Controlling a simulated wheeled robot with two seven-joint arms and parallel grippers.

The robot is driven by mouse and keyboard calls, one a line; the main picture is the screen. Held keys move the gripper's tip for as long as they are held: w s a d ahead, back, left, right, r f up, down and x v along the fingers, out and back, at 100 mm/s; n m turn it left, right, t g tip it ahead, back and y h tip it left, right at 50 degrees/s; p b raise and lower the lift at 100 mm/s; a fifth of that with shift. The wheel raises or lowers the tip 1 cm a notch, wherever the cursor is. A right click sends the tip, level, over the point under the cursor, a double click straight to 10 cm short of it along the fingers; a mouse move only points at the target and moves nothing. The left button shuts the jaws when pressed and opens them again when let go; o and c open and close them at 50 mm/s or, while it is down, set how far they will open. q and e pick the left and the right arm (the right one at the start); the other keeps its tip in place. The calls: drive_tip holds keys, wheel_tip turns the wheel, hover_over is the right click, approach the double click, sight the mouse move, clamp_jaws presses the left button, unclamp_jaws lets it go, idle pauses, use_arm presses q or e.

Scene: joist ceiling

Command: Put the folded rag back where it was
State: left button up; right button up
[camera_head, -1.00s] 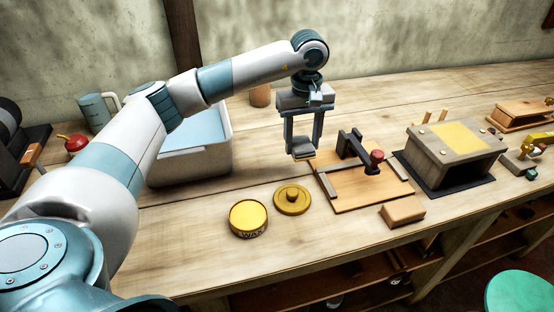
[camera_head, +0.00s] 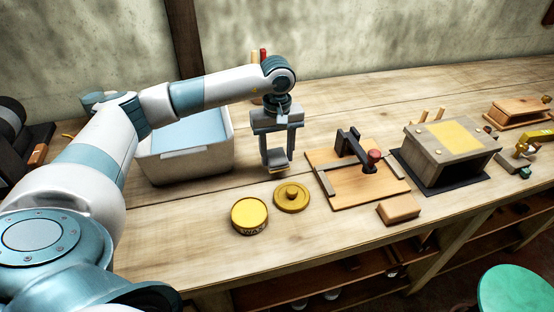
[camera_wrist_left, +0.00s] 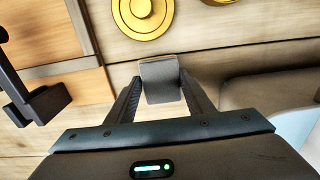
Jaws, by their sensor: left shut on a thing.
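My left gripper (camera_head: 277,166) is shut on the folded rag (camera_wrist_left: 160,78), a small greyish pad held between the fingertips in the left wrist view. The gripper hangs over the bench, behind the round yellow lid (camera_head: 291,197) and to the right of the pale bin. Whether the rag touches the bench I cannot tell. My right gripper is not in view.
An open yellow wax tin (camera_head: 250,215) sits beside the lid. The pale bin (camera_head: 187,165) with a blue inside stands left of the gripper. A wooden board with a dark clamp (camera_head: 350,185) lies to the right, a wooden block (camera_head: 399,209) in front of it.

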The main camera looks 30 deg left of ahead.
sight(277, 155)
use_arm(q)
wheel_tip(277, 155, down, 3)
drive_tip(key=shift+r+p, duration=0.15)
drive_tip(key=shift+p, duration=0.4)
drive_tip(key=shift+f, duration=0.2)
drive_tip(key=shift+f, duration=0.1)
drive_tip(key=o, duration=1)
